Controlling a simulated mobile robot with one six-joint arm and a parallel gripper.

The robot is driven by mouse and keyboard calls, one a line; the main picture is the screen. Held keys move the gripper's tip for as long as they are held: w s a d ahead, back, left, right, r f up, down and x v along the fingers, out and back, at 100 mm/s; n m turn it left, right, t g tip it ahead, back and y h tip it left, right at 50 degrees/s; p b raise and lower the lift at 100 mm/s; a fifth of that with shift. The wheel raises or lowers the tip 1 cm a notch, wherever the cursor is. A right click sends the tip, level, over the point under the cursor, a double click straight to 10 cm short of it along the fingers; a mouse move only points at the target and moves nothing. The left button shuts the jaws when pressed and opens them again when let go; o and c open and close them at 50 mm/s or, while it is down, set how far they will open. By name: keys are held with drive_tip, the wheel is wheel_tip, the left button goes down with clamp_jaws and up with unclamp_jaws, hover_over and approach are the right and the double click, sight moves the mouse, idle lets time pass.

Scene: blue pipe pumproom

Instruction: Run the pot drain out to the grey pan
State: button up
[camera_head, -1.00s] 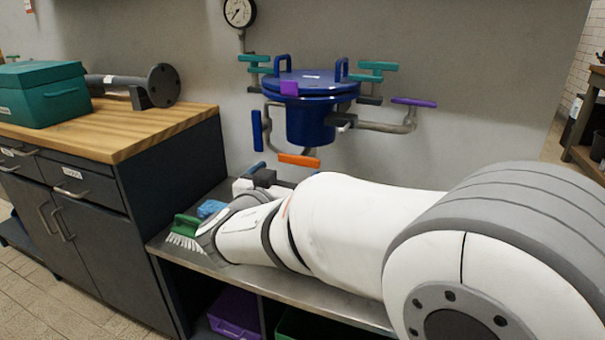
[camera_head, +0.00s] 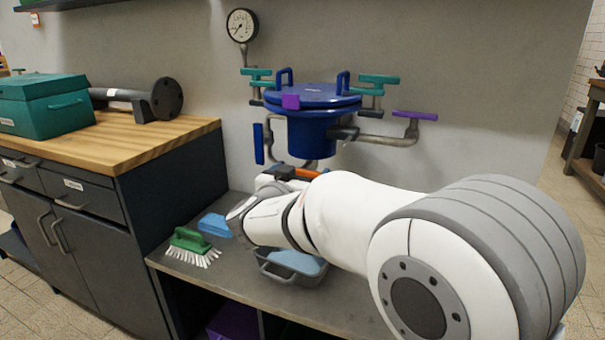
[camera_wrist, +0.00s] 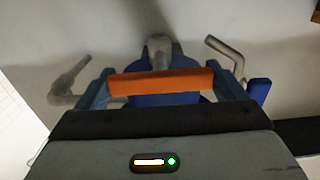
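The blue lidded pot (camera_head: 312,130) is on the wall with pipes and coloured levers. An orange lever (camera_head: 308,173) is under the pot, partly hidden behind my arm. My gripper (camera_head: 284,172) is at this lever. In the wrist view, the orange lever (camera_wrist: 165,81) lies crosswise between the two spread fingers of my gripper (camera_wrist: 163,85); its ends are close to them, and contact is unclear. A grey pipe (camera_wrist: 160,50) shows beyond it. The grey pan (camera_head: 275,272) with light blue inside sits on the bench below my arm, partly hidden.
A green brush (camera_head: 190,242) and a blue block or sponge (camera_head: 214,225) lie left of the pan on the metal bench (camera_head: 225,275). Teal levers (camera_head: 380,79), a purple lever (camera_head: 415,115) and a blue lever (camera_head: 258,143) surround the pot. A wooden-topped cabinet (camera_head: 150,143) stands left.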

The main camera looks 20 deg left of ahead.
drive_tip(key=c, duration=0.4)
drive_tip(key=shift+f+n+b, duration=0.25)
drive_tip(key=shift+n+b, duration=0.25)
drive_tip(key=shift+b, duration=0.45)
drive_tip(key=shift+c, duration=0.2)
drive_tip(key=shift+r+n+b, duration=0.25)
drive_tip(key=shift+n+b, duration=0.55)
drive_tip(key=shift+n, duration=0.2)
drive_tip(key=o, duration=0.7)
drive_tip(key=shift+s+a, duration=0.1)
drive_tip(key=shift+s, duration=0.05)
drive_tip(key=s+p, duration=0.1)
drive_tip(key=s, duration=0.6)
drive_tip(key=shift+s+a, duration=0.3)
drive_tip(key=shift+d, duration=0.1)
